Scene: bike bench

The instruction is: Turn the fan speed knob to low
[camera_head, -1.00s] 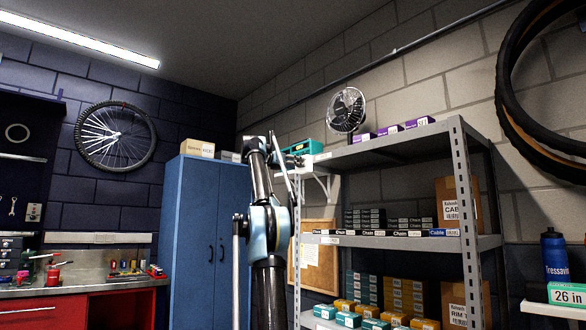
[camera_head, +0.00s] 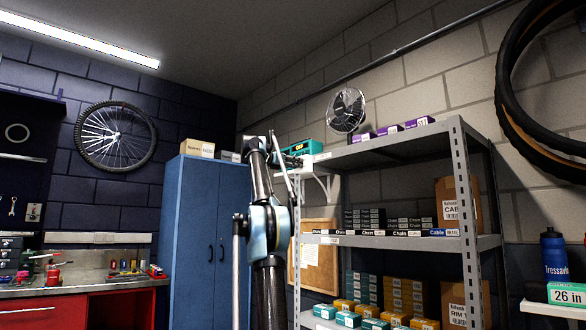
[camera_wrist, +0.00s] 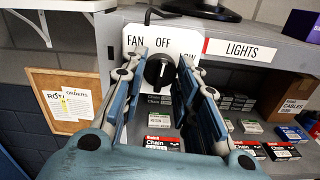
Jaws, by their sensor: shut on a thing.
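The fan speed knob (camera_wrist: 159,71) is black and sits on a white panel (camera_wrist: 134,56) on the shelf edge in the wrist view. FAN shows at the panel's left, OFF above the knob, and LOW at the right, partly covered by a finger. My gripper (camera_wrist: 160,66) has one blue finger on each side of the knob and is shut on it. The knob's exact pointing direction is hard to tell. In the head view my gripper (camera_head: 287,160) is at the shelf's left end; the knob is hidden there. The fan (camera_head: 347,111) stands on the top shelf.
The grey shelving unit (camera_head: 464,190) holds several boxes. A LIGHTS label (camera_wrist: 240,50) is right of the panel. A cork board (camera_wrist: 58,98) hangs left. A blue cabinet (camera_head: 205,225) stands behind my arm.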

